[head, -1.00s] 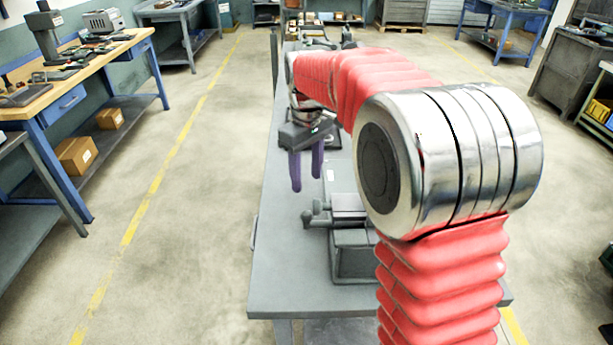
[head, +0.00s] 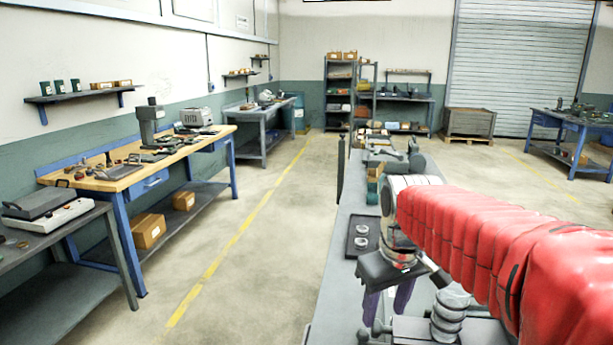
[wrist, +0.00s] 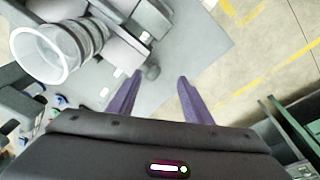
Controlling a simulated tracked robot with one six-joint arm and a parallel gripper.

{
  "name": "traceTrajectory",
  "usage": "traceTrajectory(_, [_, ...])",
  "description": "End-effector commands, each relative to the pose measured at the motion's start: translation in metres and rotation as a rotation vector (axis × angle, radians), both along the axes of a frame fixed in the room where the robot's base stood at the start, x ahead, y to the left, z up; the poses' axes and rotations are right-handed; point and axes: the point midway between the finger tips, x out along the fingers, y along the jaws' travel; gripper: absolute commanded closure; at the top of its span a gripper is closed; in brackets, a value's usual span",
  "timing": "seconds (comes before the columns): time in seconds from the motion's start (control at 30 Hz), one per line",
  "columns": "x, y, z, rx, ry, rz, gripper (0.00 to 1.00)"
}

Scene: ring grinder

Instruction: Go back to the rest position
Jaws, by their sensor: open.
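My gripper (head: 387,303) hangs low over the grey bench (head: 335,285) in the head view, with its purple fingers pointing down and part of it hidden by my arm. In the wrist view my gripper (wrist: 163,76) has its two fingers apart, with nothing between them. Below the fingers are the grey bench top and its edge. A silver ribbed cylinder with a pale open end (wrist: 42,55) is left of the fingers and apart from them. A similar stacked silver part (head: 450,312) shows on the machine in the head view.
A dark tray (head: 350,250) with two rings lies on the bench beyond my gripper. Grey machine parts (head: 405,328) stand beside it at the front. A wooden-topped workbench (head: 130,180) is at the left. The floor aisle (head: 255,265) between is clear.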

Motion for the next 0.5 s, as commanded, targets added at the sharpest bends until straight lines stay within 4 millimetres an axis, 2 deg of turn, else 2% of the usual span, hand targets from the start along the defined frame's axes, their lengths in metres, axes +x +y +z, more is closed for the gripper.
traceTrajectory(0.23, [-0.045,-0.002,0.006,0.019,-0.076,-0.084,0.54])
traceTrajectory(0.5, [-0.091,-0.004,0.002,0.047,-0.155,-0.176,0.54])
